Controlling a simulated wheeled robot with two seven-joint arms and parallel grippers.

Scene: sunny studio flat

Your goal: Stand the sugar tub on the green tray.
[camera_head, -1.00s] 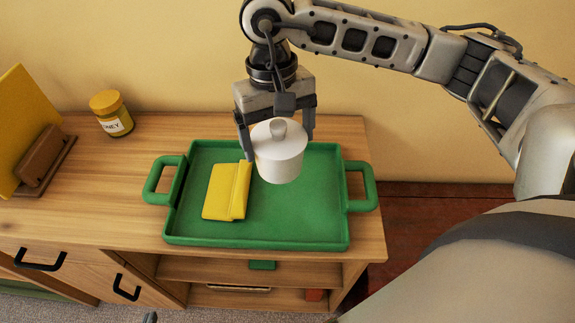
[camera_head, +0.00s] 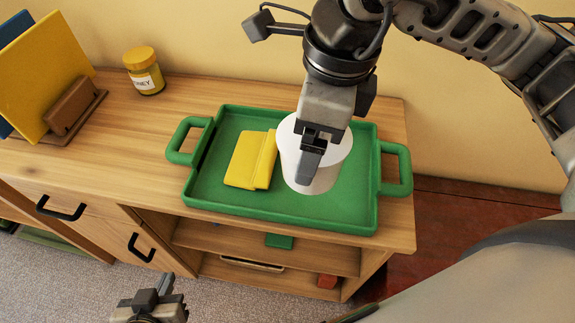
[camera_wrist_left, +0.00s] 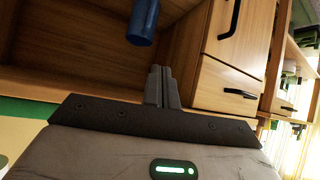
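The sugar tub (camera_head: 340,165) is round and white. In the head view it is over the green tray (camera_head: 225,203), right of the yellow cloth. My right gripper (camera_head: 312,160) has come down over it from above and is shut on it; one finger crosses its near side, the other finger and the lid's knob are hidden. I cannot tell for certain whether its base touches the tray. My left gripper (camera_head: 165,287) is low in front of the cabinet, empty, its fingers together; they also show shut in the left wrist view (camera_wrist_left: 160,85).
A folded yellow cloth (camera_head: 250,160) lies on the tray's left half. A honey jar (camera_head: 145,72) and a rack with boards (camera_head: 50,75) stand on the cabinet top (camera_head: 130,120) to the left. Drawer handles (camera_head: 60,210) stick out in front. A blue object (camera_wrist_left: 143,22) shows in the left wrist view.

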